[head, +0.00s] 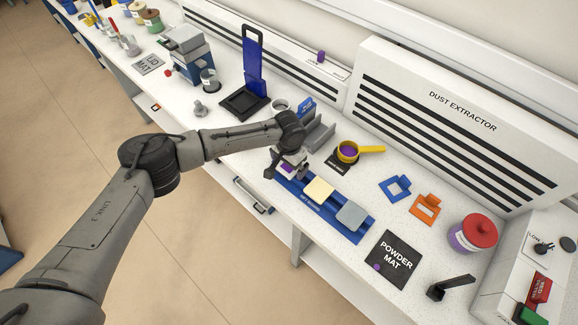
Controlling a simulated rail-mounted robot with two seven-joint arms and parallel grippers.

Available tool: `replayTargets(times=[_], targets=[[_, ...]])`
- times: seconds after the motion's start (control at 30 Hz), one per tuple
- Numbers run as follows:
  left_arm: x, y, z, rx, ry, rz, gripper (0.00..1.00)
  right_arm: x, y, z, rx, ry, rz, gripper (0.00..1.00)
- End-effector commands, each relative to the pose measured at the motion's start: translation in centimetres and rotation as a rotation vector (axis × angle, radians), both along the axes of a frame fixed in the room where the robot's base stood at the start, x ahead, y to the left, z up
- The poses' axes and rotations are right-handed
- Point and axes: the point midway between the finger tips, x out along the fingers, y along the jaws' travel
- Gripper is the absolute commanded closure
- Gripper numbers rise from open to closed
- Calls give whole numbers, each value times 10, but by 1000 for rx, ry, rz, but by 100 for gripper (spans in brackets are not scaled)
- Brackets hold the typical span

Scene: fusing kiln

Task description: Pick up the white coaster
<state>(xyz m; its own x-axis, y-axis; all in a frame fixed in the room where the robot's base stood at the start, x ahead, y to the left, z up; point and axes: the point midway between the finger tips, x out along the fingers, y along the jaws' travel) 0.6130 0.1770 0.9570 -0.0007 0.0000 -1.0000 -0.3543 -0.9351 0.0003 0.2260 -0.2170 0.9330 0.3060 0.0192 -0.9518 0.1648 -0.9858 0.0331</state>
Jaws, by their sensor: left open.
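A blue rack (343,229) on the bench holds flat square coasters in a row. A pale cream-white coaster (318,190) lies in the middle, and a grey coaster (352,215) lies at the right end. My left gripper (285,172) is open over the rack's left end, pointing down, to the left of the cream-white coaster. A small purple patch shows between its fingers; the gripper hides most of that place, and I cannot tell whether it touches anything there. My right gripper is out of view.
A yellow sieve (348,152) stands behind the rack. Blue (396,187) and orange (425,206) frames, a red-lidded jar (474,233) and a black powder mat (394,259) lie to the right. A dust extractor (460,120) borders the back.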

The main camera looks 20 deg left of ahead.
Motion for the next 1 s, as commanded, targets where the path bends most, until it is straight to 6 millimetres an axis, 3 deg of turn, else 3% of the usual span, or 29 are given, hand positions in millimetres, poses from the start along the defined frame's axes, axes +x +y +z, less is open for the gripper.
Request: replayTargets(times=[0.23, 0.77, 1.0], targets=[[0, 0, -1, 0, 0, -1, 0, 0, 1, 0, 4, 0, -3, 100], [0, 0, -1, 0, 0, -1, 51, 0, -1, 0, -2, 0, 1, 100], [0, 0, 0, 0, -1, -1, 52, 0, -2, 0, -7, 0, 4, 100]])
